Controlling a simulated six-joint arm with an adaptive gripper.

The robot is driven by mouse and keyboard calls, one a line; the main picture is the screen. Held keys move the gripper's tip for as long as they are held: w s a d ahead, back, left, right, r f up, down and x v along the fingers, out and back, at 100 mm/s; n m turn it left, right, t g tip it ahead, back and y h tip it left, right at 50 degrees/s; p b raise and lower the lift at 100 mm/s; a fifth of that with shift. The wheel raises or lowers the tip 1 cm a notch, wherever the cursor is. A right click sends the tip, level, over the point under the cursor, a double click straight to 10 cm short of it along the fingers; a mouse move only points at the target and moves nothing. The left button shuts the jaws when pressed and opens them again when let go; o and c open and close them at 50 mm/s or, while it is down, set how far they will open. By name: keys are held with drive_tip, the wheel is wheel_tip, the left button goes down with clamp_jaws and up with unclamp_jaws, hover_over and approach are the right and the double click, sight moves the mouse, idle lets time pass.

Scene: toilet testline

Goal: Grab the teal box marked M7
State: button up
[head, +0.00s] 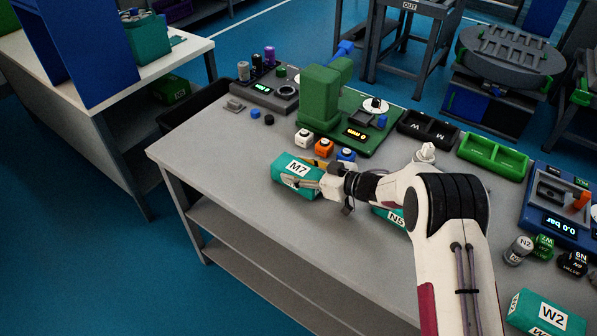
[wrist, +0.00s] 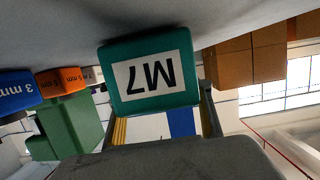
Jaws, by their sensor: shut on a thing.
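The teal box marked M7 (head: 298,168) is at the left part of the grey table (head: 235,150), near its front edge. My gripper (head: 300,183) reaches it from the right and is shut on it. In the wrist view the M7 box (wrist: 150,72) fills the space between my fingers (wrist: 163,112), with its white label upside down. Whether the box touches the table is hard to tell. A second teal box, its label apparently N6 (head: 390,214), is partly hidden under my arm. Another teal box marked W2 (head: 545,314) lies at the lower right.
White (head: 304,136), orange (head: 324,147) and blue (head: 346,155) blocks stand just behind the M7 box. A green press (head: 325,95) stands behind them. A dark tray (head: 428,127) and a green tray (head: 492,157) lie to the right. The table's front left is clear.

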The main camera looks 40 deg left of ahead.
sight(298, 168)
drive_tip(key=shift+r, duration=4.9)
